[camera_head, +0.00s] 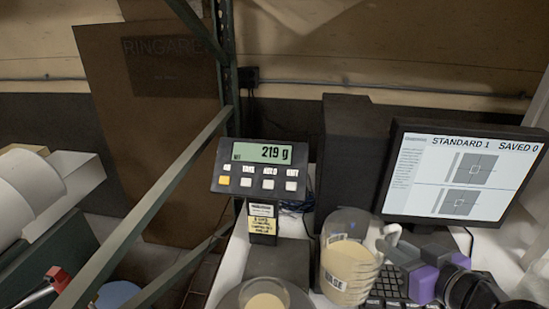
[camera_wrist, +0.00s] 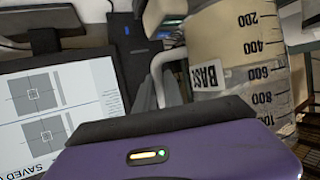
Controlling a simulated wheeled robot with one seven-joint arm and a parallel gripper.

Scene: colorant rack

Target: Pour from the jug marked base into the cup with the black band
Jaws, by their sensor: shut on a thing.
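The clear jug (camera_head: 348,266) marked BASE holds cream-coloured liquid and looks roughly upright in the head view. Its label and measuring marks show in the wrist view, where the jug (camera_wrist: 238,60) is at the upper right. My gripper (camera_head: 391,248) is shut on the jug's white handle, to the right of the jug body. A cup (camera_head: 265,301) with cream-coloured liquid in it is at the bottom edge of the head view, left of the jug and lower in the picture. The cup is cut off, and no black band can be made out on it.
A scale display (camera_head: 263,171) reads 219 g behind the cup. A monitor (camera_head: 459,176) stands at the right, with a keyboard (camera_head: 385,290) below it, partly hidden by the jug and my gripper. A green metal frame (camera_head: 150,205) slants across the left.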

